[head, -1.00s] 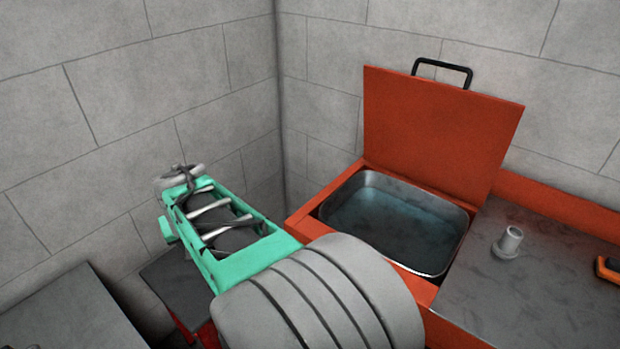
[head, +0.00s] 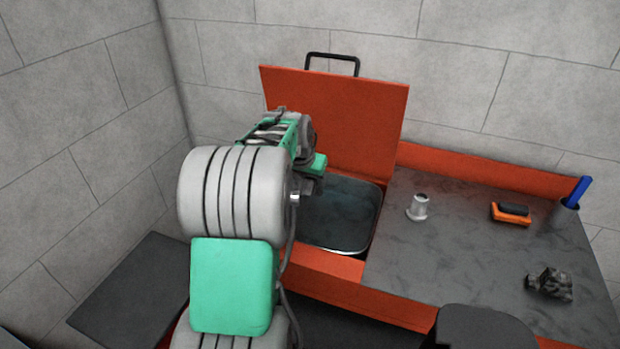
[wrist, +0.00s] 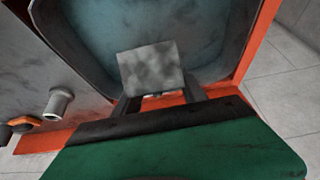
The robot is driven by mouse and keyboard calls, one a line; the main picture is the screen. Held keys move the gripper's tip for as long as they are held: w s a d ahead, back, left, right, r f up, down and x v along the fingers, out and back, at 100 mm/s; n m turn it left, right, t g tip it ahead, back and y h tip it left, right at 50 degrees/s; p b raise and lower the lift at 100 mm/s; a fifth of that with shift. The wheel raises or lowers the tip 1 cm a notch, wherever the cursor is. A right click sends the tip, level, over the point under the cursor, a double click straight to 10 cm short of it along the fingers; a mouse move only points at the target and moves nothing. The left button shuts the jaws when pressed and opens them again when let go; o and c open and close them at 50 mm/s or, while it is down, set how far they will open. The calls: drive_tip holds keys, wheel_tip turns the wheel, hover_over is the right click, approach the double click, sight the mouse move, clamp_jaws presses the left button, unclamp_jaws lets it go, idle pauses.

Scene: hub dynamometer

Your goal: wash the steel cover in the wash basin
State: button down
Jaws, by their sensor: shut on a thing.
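The steel cover (wrist: 152,68) is a flat grey plate with dark smudges, held in my gripper (wrist: 160,94) in the wrist view. The two fingers are shut on its near edge. The wash basin (head: 362,237) is a steel tub of bluish water set in an orange bench. In the wrist view the cover appears over the basin (wrist: 85,50); I cannot tell whether it touches the water. In the head view my arm hides the cover and part of the basin.
The basin's orange lid (head: 335,115) stands open behind it.

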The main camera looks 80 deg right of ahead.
drive_tip(key=shift+f+b, duration=3.95)
drive_tip(key=shift+f, duration=3)
